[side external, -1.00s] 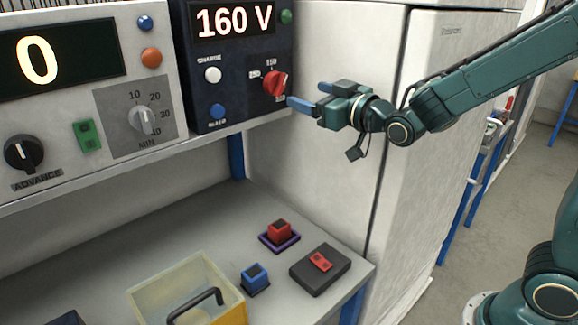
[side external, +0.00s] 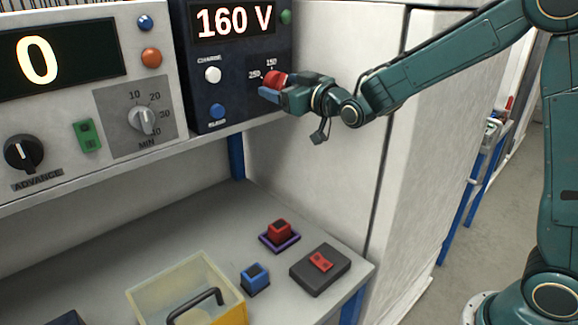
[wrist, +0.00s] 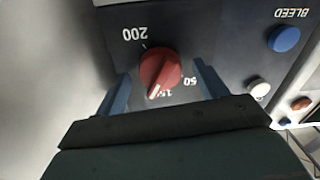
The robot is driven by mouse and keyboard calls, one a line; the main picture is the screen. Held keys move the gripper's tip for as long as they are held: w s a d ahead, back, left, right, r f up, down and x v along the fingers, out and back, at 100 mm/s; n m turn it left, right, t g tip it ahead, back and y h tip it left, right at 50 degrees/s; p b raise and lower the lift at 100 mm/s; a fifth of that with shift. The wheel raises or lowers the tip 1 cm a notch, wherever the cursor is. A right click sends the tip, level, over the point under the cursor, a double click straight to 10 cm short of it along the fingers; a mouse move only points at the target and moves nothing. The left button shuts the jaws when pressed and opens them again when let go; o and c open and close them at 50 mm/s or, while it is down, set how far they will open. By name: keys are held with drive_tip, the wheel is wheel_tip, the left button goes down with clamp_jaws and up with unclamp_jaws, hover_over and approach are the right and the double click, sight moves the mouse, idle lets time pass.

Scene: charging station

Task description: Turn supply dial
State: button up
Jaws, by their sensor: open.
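The supply dial is a red knob (side external: 273,79) on the dark supply panel (side external: 233,60), whose display reads 160 V. In the wrist view the red knob (wrist: 160,72) sits between the two blue fingers of my gripper (wrist: 160,85), with a gap on each side. Its white pointer line is near the label that begins with 15. My gripper (side external: 272,86) is open around the knob in the side view, where its fingers and body partly hide the knob.
Beside the dial are a white CHARGE button (side external: 212,74) and a blue BLEED button (side external: 217,111). A timer unit (side external: 95,170) stands to the left.

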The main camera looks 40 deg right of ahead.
drive_tip(key=c, duration=1)
drive_tip(key=shift+o, duration=0.2)
drive_tip(key=shift+m, duration=2.9)
drive_tip(key=o, duration=1)
drive_tip(key=shift+c, duration=0.2)
drive_tip(key=shift+s, duration=0.25)
